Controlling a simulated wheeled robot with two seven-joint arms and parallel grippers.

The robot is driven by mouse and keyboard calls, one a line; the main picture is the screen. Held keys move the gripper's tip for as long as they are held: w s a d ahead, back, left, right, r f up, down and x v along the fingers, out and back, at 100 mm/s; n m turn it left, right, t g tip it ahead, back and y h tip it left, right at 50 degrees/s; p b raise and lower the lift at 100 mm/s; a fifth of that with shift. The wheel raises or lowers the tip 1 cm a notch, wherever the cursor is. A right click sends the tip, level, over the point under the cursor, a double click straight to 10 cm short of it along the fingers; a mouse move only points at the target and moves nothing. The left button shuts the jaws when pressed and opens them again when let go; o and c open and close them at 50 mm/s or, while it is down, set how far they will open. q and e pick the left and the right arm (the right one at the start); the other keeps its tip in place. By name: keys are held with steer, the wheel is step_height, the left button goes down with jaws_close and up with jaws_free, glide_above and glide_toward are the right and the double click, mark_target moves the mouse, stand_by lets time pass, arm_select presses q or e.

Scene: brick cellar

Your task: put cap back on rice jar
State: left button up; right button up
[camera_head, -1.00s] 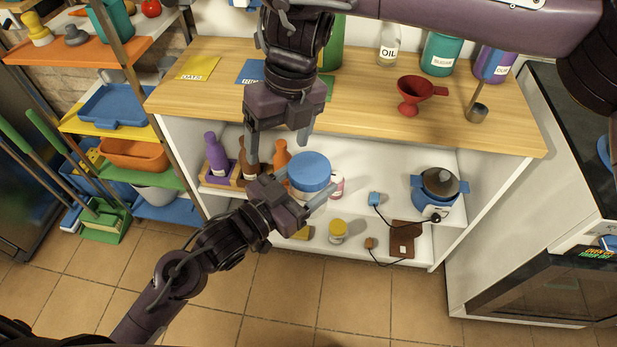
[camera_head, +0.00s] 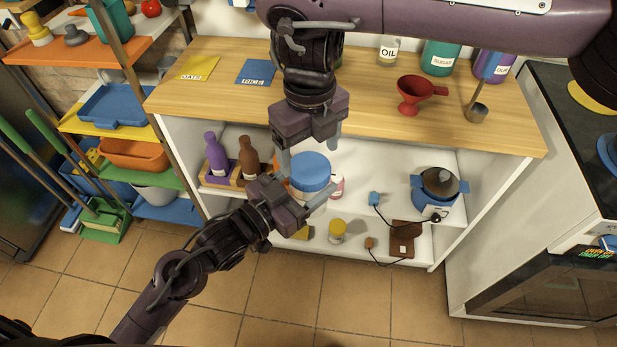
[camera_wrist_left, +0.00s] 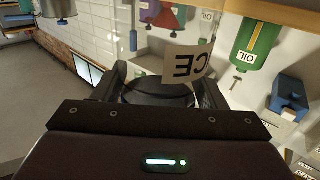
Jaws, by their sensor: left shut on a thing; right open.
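A round blue cap (camera_head: 310,166) shows in the head view, over the front of the open shelf unit. It appears to sit at the top of the jar, but I cannot tell whether it is seated. My left gripper (camera_head: 304,188) comes up from the lower left and is shut on the rice jar, just below the blue top. In the left wrist view a label ending in "CE" (camera_wrist_left: 188,65) shows between the fingers; most of the jar is hard to make out. My right gripper (camera_head: 310,156) reaches down from above, open, with its fingertips around or just above the cap.
The wooden counter (camera_head: 380,108) holds a red funnel (camera_head: 412,93), a metal ladle (camera_head: 476,112), an oil jar (camera_head: 388,52) and other jars. The shelves below hold bottles (camera_head: 215,155), a yellow-lidded jar (camera_head: 337,230) and a blue cooker (camera_head: 439,193). Floor in front is clear.

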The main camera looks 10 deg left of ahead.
mark_target(309, 167)
steer(key=shift+f, duration=2.05)
steer(key=shift+c, duration=0.2)
steer(key=c, duration=0.8)
steer(key=m, duration=1.2)
steer(key=o, duration=1.2)
steer(key=shift+r, duration=0.1)
step_height(309, 167, up, 12)
steer(key=shift+f, duration=0.1)
